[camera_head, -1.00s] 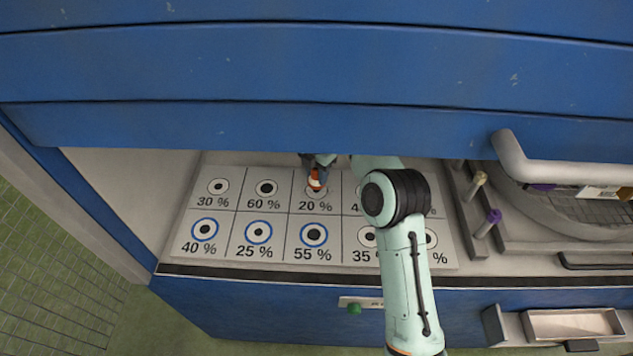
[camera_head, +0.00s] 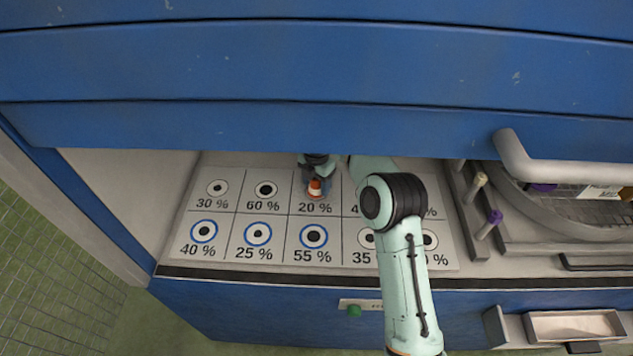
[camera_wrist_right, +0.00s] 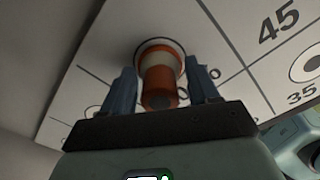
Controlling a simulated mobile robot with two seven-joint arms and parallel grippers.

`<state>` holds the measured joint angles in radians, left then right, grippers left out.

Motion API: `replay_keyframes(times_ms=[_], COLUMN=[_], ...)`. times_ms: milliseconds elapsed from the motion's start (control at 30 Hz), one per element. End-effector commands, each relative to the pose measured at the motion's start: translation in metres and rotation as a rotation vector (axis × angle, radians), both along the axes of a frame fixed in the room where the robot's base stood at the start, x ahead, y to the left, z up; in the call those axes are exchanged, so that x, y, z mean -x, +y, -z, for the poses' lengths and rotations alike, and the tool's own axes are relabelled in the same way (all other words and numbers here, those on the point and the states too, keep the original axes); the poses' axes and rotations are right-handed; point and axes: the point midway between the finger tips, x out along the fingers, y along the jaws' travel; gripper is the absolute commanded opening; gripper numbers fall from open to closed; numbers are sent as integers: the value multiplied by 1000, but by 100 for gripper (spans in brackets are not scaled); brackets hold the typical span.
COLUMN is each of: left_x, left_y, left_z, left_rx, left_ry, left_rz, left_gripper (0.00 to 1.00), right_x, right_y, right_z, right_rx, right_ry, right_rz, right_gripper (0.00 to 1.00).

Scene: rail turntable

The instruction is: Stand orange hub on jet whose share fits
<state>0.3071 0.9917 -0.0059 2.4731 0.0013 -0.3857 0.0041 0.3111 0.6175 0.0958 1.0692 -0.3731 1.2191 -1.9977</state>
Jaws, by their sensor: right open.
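The orange hub (camera_head: 315,187), orange with a pale band, stands upright on the jet marked 20 % (camera_head: 308,197) in the upper row of the printed panel. It also shows in the right wrist view (camera_wrist_right: 159,85), with the jet's dark ring (camera_wrist_right: 160,42) behind its base. My right gripper (camera_head: 318,178) is open around the hub, a finger on each side with a gap visible in the right wrist view (camera_wrist_right: 163,88). My left gripper is not in view.
Other jets include 30 % (camera_head: 217,188), 60 % (camera_head: 265,189) and a blue-ringed 55 % (camera_head: 313,237). My right arm covers part of the panel. A blue hood (camera_head: 300,75) hangs above. Purple-capped (camera_head: 494,217) and tan-capped (camera_head: 480,180) posts stand right, beside a round turntable (camera_head: 570,205).

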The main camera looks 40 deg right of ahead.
Motion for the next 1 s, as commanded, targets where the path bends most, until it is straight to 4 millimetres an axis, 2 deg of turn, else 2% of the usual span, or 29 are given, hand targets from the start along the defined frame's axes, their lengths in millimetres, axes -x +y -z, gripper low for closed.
replay_keyframes(times_ms=[167, 500, 633, 800, 1000], left_x=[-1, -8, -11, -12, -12], left_y=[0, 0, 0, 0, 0], left_z=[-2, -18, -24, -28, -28], left_rx=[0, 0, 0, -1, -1], left_ry=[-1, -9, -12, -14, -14], left_rz=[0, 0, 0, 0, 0], left_gripper=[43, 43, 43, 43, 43], right_x=[-1, -2, -1, 0, 0], right_y=[0, 0, 0, 0, 0], right_z=[-14, -87, -108, -122, -124], right_rx=[0, 1, 0, 1, 0], right_ry=[-2, -4, -3, -1, 0], right_rz=[0, 0, 0, 0, 0], right_gripper=[60, 60, 60, 60, 60])
